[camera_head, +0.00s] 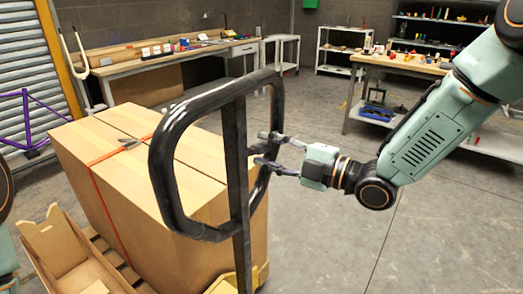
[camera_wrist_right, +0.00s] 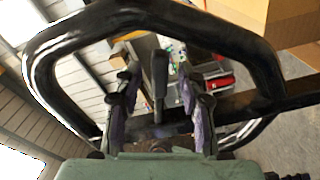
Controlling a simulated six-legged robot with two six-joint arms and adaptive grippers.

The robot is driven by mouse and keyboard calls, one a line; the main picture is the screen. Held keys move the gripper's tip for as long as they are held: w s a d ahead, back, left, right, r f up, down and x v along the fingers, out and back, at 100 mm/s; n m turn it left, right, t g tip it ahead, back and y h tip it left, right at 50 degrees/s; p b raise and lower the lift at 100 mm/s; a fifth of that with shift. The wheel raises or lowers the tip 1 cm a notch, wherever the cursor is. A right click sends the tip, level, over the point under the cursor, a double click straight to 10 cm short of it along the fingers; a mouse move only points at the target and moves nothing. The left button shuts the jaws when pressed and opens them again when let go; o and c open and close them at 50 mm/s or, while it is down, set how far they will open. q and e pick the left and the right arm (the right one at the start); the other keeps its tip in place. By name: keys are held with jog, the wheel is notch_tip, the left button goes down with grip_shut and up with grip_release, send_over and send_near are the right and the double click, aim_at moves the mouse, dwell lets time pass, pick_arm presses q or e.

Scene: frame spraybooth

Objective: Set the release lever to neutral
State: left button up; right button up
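The black loop handle (camera_head: 165,165) of the pallet truck stands upright on its dark post (camera_head: 237,200) in the head view. In the right wrist view the handle loop (camera_wrist_right: 45,65) frames the scene. The release lever (camera_wrist_right: 159,75), a dark upright bar, shows inside the loop between my fingers, apart from both as far as I can see. I cannot make it out clearly in the head view. My right gripper (camera_head: 266,150) is open at the right side of the loop; its fingers also show in the right wrist view (camera_wrist_right: 160,92). My left gripper is out of view.
A large strapped cardboard box (camera_head: 100,150) stands on a pallet just behind the handle. An open carton (camera_head: 62,245) lies at lower left. Workbenches (camera_head: 180,60) and a shelf (camera_head: 440,30) line the back. The floor (camera_head: 420,240) at right is clear.

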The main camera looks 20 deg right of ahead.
jog(key=shift+x, duration=1.05)
jog(key=shift+c, duration=0.5)
grip_shut()
